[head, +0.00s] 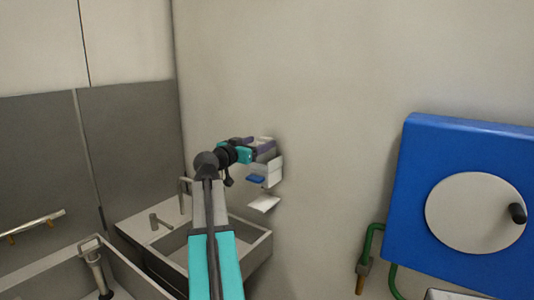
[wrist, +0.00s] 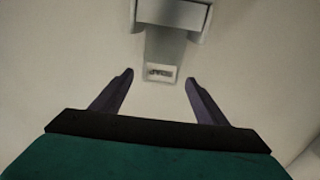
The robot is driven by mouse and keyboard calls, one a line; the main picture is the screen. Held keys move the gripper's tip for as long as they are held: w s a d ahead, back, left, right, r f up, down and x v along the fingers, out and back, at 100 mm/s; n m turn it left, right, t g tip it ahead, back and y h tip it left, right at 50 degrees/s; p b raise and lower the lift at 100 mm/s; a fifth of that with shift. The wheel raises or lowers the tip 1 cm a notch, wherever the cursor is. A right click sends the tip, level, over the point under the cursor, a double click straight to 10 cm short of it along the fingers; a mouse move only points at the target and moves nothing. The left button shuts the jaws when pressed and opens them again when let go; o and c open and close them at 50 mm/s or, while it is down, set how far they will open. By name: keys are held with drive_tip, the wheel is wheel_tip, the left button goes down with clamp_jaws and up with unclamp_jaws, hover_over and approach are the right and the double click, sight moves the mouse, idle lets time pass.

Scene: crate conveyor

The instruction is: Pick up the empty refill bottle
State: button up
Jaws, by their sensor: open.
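My gripper (head: 264,147) reaches to a white dispenser (head: 274,172) on the wall in the head view. In the wrist view my gripper (wrist: 159,77) is open, its two dark purple fingers apart. A greyish, see-through piece with a small printed label, which looks like the refill bottle (wrist: 165,50), shows ahead between the fingertips. Its label end lies about level with the tips, and neither finger visibly touches it. Its other end meets a pale grey block of the dispenser (wrist: 174,13). In the head view I cannot make the bottle out clearly behind the gripper.
A blue part (head: 256,179) and a white drip tray (head: 264,204) sit low on the dispenser. A sink (head: 262,245) with a tap stands below. A blue wall box (head: 412,190) with a round plate is at right. The wall between is bare.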

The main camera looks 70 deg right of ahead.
sight(267, 138)
drive_tip(key=p+x, duration=0.1)
drive_tip(key=x, duration=0.2)
drive_tip(key=shift+s+d+r+p, duration=0.2)
drive_tip(key=shift+d+p, duration=0.1)
drive_tip(key=shift+p, duration=0.1)
drive_tip(key=shift+s+d+f, duration=0.2)
drive_tip(key=shift+d, duration=0.4)
drive_tip(key=shift+c, duration=0.2)
drive_tip(key=c, duration=1.4)
drive_tip(key=shift+a+r, duration=0.1)
